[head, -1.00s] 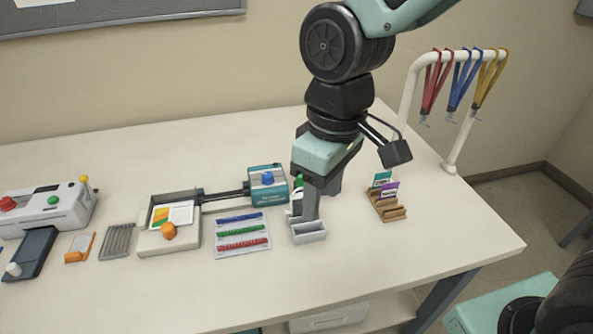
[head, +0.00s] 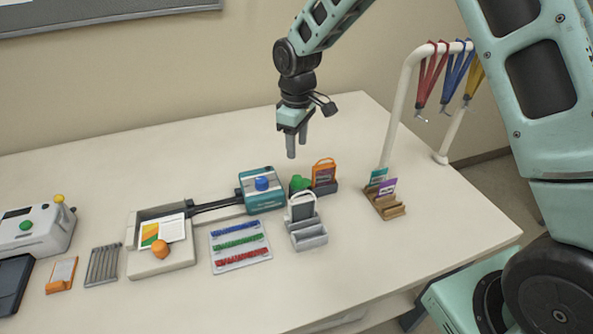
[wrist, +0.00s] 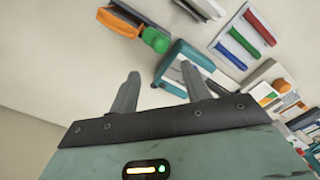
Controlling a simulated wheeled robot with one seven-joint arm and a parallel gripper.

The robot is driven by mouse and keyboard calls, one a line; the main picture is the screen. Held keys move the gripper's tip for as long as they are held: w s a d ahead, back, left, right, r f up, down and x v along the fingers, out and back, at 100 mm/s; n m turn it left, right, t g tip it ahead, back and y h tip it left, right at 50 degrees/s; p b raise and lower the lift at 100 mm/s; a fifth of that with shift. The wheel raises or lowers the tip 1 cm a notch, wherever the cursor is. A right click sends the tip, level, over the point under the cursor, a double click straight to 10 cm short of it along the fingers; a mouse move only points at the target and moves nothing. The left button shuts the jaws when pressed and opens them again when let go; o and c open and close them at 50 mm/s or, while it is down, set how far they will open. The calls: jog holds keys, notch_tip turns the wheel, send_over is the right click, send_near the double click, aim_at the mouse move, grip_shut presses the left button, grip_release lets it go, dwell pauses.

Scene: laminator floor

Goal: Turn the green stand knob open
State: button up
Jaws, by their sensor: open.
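The green knob (head: 299,184) sits at the left end of a dark stand (head: 327,188) that holds an orange-framed tag (head: 323,173). In the wrist view the green knob (wrist: 155,40) shows beyond my fingertips, beside the orange tag (wrist: 118,22). I cannot tell from its round shape how far it is turned. My gripper (head: 296,150) hangs in the air above and behind the knob, fingers pointing down, touching nothing. In the wrist view my gripper (wrist: 160,72) has its two fingers apart with nothing between them.
A teal box with a blue knob (head: 262,187) stands just left of the green knob. A grey tray with an upright holder (head: 308,235) stands in front. A wooden card rack (head: 386,206) and a white rail with lanyards (head: 395,110) are to the right.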

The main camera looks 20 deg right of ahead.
aim_at(297, 177)
notch_tip(297, 177, down, 10)
jog(key=shift+f+p, duration=0.25)
jog(key=shift+p, duration=0.75)
jog(key=c, duration=1)
